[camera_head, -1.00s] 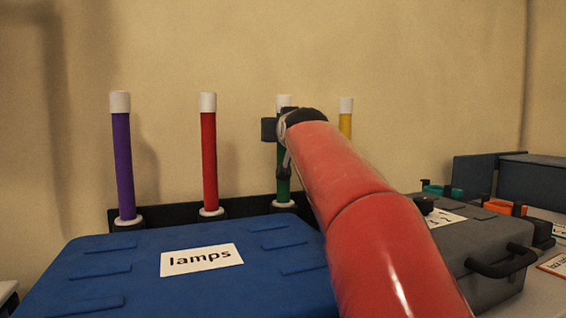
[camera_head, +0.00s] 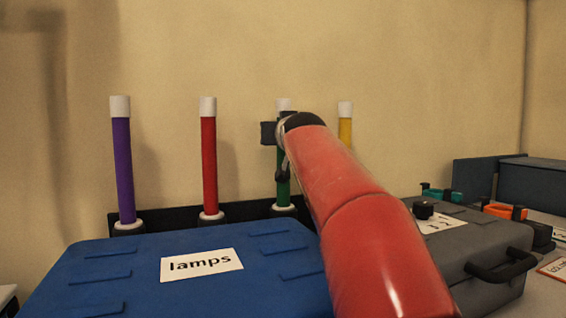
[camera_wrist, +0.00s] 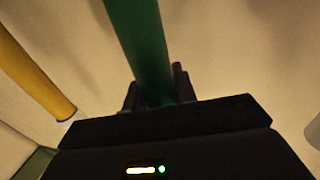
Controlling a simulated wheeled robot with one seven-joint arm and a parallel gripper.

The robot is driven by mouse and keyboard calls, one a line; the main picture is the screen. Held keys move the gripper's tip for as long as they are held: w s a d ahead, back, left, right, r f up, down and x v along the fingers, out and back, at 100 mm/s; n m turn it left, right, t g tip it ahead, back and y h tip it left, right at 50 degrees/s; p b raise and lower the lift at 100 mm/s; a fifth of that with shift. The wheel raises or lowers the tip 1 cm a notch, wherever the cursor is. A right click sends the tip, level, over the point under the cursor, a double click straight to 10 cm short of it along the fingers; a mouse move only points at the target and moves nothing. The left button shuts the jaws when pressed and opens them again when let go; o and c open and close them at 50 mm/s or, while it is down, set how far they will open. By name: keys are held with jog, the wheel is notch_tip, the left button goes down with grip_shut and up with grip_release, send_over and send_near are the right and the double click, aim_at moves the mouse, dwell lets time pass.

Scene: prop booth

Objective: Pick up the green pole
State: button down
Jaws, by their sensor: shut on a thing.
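The green pole (camera_head: 284,192) stands upright at the back, third from the left in a row of coloured poles. Its white top shows above my arm, and its lower end meets a white ring at the dark rack. My gripper (camera_wrist: 157,92) is shut on the green pole in the wrist view, with a dark finger on each side of the pole (camera_wrist: 138,40). In the head view my red arm hides most of the gripper and the pole's middle.
A purple pole (camera_head: 123,165), a red pole (camera_head: 209,160) and a yellow pole (camera_head: 345,125) stand in the same dark rack (camera_head: 243,210). A blue "lamps" case (camera_head: 110,275) and a grey case (camera_head: 475,240) lie in front. The wall is close behind.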

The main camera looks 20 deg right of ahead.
jog(key=shift+r, duration=0.15)
notch_tip(320, 180, up, 12)
jog(key=p, duration=0.9)
jog(key=b+v, duration=0.7)
jog(key=v, duration=1.1)
